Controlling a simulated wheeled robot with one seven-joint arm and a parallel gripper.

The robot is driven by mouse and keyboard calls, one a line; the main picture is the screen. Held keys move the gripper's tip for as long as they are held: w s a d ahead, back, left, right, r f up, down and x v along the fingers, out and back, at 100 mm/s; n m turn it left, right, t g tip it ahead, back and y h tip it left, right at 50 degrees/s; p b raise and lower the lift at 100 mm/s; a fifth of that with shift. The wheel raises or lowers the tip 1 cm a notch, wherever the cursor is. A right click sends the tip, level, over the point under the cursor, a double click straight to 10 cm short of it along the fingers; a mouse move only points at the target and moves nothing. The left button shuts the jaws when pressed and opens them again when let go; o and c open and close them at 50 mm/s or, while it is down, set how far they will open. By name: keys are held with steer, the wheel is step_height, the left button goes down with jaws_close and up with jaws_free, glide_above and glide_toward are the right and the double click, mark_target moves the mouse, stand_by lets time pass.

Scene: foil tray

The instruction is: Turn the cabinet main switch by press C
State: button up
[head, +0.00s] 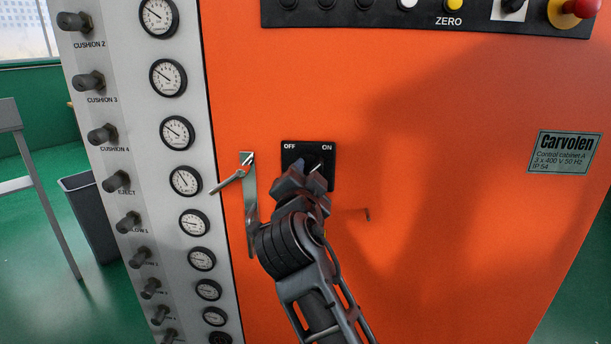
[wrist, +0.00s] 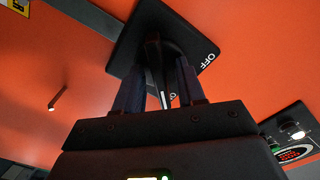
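The cabinet main switch is a black square plate (head: 291,150) marked OFF at the left and ON at the right, on the orange cabinet front. Its black handle (wrist: 154,58) shows in the wrist view, where the plate (wrist: 182,24) appears turned. My gripper (head: 311,170) is at the plate and hides most of the handle in the head view. In the wrist view my gripper's fingers (wrist: 160,70) stand apart with the handle between them. A gap shows beside the handle; any contact is unclear. The handle's setting cannot be read for certain.
A metal lever handle (head: 250,200) stands just left of my gripper. A small peg (head: 367,214) sticks out at lower right. A button panel (head: 385,18) with a red knob (head: 581,8) is above. Gauges (head: 185,181) and knobs line the grey left panel.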

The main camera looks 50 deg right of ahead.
jaws_close()
stand_by(0.3)
steer(key=shift+n, duration=0.4)
steer(key=shift+n+p, duration=2.95)
steer(key=shift+n, duration=5.55)
